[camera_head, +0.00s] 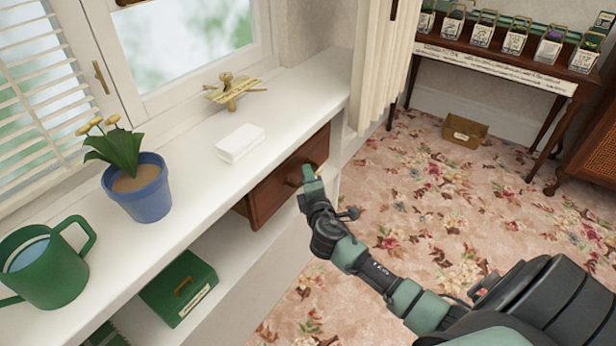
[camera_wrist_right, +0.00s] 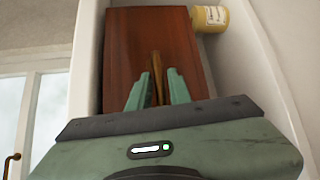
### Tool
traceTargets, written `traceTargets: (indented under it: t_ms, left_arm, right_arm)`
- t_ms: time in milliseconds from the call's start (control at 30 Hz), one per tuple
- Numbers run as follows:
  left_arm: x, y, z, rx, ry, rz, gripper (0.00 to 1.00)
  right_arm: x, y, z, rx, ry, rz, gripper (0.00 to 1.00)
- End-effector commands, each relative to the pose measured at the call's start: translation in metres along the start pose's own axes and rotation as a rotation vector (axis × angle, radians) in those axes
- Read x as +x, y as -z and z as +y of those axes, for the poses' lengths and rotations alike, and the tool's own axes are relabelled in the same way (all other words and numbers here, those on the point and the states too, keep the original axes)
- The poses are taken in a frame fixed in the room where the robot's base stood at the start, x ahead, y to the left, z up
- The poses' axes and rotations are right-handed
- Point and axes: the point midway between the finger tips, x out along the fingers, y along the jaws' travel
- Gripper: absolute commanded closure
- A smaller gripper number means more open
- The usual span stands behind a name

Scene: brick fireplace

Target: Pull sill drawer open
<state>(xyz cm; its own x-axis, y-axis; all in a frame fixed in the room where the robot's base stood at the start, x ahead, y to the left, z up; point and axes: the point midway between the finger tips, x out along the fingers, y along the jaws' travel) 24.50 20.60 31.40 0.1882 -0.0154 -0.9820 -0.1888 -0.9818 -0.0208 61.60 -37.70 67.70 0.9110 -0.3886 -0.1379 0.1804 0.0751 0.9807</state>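The sill drawer (camera_head: 272,194) is a reddish-brown wooden box under the white window sill, near its right end. Its brown front (camera_wrist_right: 125,50) fills the middle of the right wrist view. A brass handle (camera_wrist_right: 157,78) stands out from that front. My right gripper (camera_head: 308,176) is at the drawer front, and its two green fingers (camera_wrist_right: 159,92) lie close on either side of the handle, seemingly shut on it. The fingers hide part of the handle. I cannot tell whether the drawer stands slightly out. My left gripper is not in view.
A green box (camera_head: 178,288) sits on the shelf below. A yellow jar (camera_wrist_right: 210,18) is beside the drawer.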

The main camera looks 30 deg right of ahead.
Motion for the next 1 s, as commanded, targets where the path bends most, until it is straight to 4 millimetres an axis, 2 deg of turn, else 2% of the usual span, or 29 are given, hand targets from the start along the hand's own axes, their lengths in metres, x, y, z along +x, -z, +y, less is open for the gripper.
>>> traceTargets:
  t_ms: [267,333,1000]
  left_arm:
    - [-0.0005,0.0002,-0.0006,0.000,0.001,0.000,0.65]
    - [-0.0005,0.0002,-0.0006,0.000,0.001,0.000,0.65]
    - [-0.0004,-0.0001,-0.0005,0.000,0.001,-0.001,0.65]
  right_arm:
    - [0.0018,0.0002,-0.0002,0.000,0.001,0.001,0.81]
    - [0.0018,0.0002,-0.0003,0.000,0.001,0.001,1.00]
    - [0.0015,0.0001,-0.0010,0.000,0.002,0.001,1.00]
